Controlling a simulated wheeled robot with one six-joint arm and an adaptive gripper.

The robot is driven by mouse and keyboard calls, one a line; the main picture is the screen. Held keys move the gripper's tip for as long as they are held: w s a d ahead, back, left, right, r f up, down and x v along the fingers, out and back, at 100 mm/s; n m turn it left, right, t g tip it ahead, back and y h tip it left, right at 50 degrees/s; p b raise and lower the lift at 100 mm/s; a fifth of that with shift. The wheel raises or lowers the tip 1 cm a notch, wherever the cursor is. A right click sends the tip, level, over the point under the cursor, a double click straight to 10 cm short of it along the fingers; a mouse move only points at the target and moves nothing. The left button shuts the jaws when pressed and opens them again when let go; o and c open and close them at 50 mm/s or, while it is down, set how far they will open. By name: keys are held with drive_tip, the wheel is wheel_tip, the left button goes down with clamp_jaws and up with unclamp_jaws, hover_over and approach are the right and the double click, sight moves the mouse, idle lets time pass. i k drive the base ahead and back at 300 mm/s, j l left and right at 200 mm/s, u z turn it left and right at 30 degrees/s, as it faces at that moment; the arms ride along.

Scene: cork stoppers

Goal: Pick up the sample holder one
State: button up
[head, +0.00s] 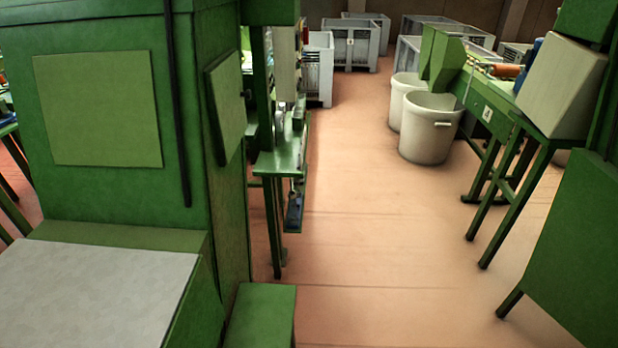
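No sample holder can be made out in the head view. My gripper and arm do not show in this view either. Small items on the green machine bench (280,163) are too small and too far off to tell apart.
A large green machine (120,205) with a grey top panel (90,295) fills the left. Green machines on legs (560,225) line the right. White bins (430,128) and grey crates (352,45) stand further back. The reddish floor (380,230) between is clear.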

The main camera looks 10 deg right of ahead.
sight(296, 180)
drive_tip(key=i+l, duration=0.4)
drive_tip(key=i, duration=0.15)
drive_tip(key=i+l, duration=0.4)
drive_tip(key=i, duration=0.15)
drive_tip(key=i+l+z, duration=0.1)
drive_tip(key=i+l, duration=0.25)
drive_tip(key=i, duration=0.15)
drive_tip(key=i+j, duration=0.15)
drive_tip(key=i, duration=0.5)
drive_tip(key=i+j, duration=0.1)
drive_tip(key=i, duration=0.5)
drive_tip(key=i+j, duration=0.15)
drive_tip(key=i, duration=0.5)
drive_tip(key=l+z, duration=0.05)
